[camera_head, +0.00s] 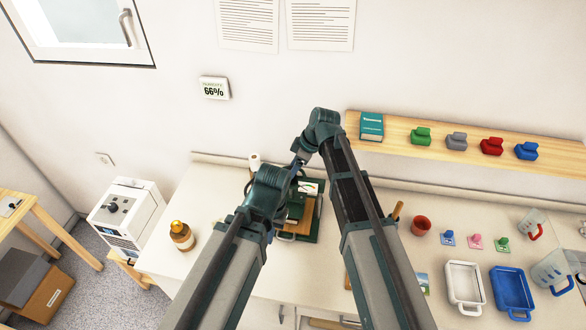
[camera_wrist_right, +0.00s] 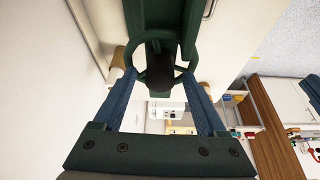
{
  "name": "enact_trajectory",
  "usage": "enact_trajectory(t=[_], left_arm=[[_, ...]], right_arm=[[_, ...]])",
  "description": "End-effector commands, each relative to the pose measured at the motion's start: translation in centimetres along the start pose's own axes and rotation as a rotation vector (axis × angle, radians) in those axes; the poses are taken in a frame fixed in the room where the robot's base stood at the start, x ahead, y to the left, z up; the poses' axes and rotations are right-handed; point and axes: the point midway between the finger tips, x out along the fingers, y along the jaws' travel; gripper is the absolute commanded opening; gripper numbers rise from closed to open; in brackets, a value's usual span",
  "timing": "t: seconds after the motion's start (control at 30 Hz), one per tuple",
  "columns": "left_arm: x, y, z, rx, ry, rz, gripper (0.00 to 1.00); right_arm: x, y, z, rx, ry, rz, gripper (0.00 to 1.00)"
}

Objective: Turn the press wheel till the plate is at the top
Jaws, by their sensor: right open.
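The dark green press (camera_head: 297,207) stands on the counter, largely covered by my arms in the head view. In the right wrist view its round green wheel (camera_wrist_right: 186,48) has a dark hub in the middle and pale tan grips at its sides. My right gripper (camera_wrist_right: 161,98) is open, its blue fingers apart on either side of the hub, close to the wheel. I cannot tell whether the fingers touch it. My left arm reaches in front of the press; its gripper is hidden. I cannot make out the plate or its height.
To the right are a red cup (camera_head: 421,226), small coloured stamps, a white tray (camera_head: 464,286) and a blue tray (camera_head: 512,291). A wooden shelf (camera_head: 395,131) runs along the wall above.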

Motion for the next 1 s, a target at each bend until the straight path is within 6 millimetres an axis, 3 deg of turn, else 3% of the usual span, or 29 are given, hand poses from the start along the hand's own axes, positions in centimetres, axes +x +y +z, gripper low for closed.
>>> enact_trajectory(t=[0.37,1.0], left_arm=[[-2.2,-0.2,0.1,0.000,-0.001,0.000,0.00],[-11.6,-1.0,0.8,-0.013,-0.004,0.002,0.00]], right_arm=[[-2.4,0.0,-0.1,0.001,0.000,0.001,0.74],[-12.5,0.0,-0.2,0.001,0.000,0.000,0.74]])
